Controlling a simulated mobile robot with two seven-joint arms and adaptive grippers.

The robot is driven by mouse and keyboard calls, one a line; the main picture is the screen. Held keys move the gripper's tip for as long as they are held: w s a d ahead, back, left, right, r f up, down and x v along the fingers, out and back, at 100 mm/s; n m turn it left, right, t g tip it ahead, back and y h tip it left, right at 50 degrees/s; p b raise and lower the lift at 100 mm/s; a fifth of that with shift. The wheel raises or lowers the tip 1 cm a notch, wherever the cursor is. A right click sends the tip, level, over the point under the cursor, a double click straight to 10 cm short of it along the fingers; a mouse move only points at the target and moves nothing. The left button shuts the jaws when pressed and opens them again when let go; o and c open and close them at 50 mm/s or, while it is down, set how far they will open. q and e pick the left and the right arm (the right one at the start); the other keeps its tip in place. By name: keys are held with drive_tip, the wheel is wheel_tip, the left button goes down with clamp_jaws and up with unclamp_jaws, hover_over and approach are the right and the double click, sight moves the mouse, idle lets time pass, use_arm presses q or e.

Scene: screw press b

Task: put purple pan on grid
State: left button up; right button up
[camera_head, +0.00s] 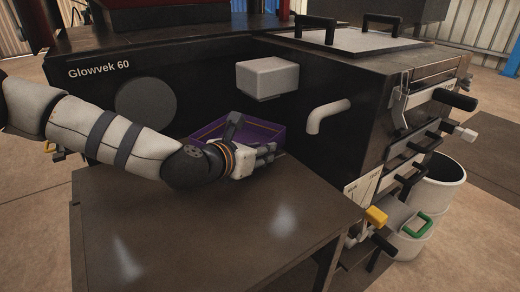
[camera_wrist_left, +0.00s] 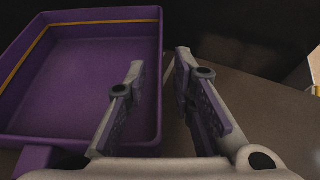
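The purple pan (camera_head: 268,133) is a shallow square tray with a yellow line inside. It sits at the back of the brown table, close to the dark machine, partly hidden by my left gripper. The empty pan (camera_wrist_left: 75,75) fills the left of the left wrist view. My left gripper (camera_head: 268,152) is at the pan's near right side. In the wrist view my left gripper (camera_wrist_left: 160,75) has its fingers apart, with the pan's right wall appearing between them; contact cannot be told. My right gripper is not in view. I cannot make out a grid.
The brown table (camera_head: 215,225) is clear in front of the pan. The black machine (camera_head: 220,75) stands behind, with a grey box (camera_head: 267,77) and a bent white pipe (camera_head: 327,115) sticking out. Levers and a white bucket (camera_head: 435,190) are at the right.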

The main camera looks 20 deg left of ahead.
use_arm(q)
drive_tip(key=shift+r, duration=0.15)
drive_tip(key=shift+s+r, duration=0.1)
drive_tip(key=shift+r, duration=0.3)
drive_tip(key=p+v, duration=0.3)
drive_tip(key=v, duration=0.8)
drive_tip(key=shift+s, duration=0.35)
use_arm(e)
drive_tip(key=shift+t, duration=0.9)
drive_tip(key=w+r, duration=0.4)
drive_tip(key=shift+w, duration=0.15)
use_arm(q)
drive_tip(key=shift+f, duration=0.1)
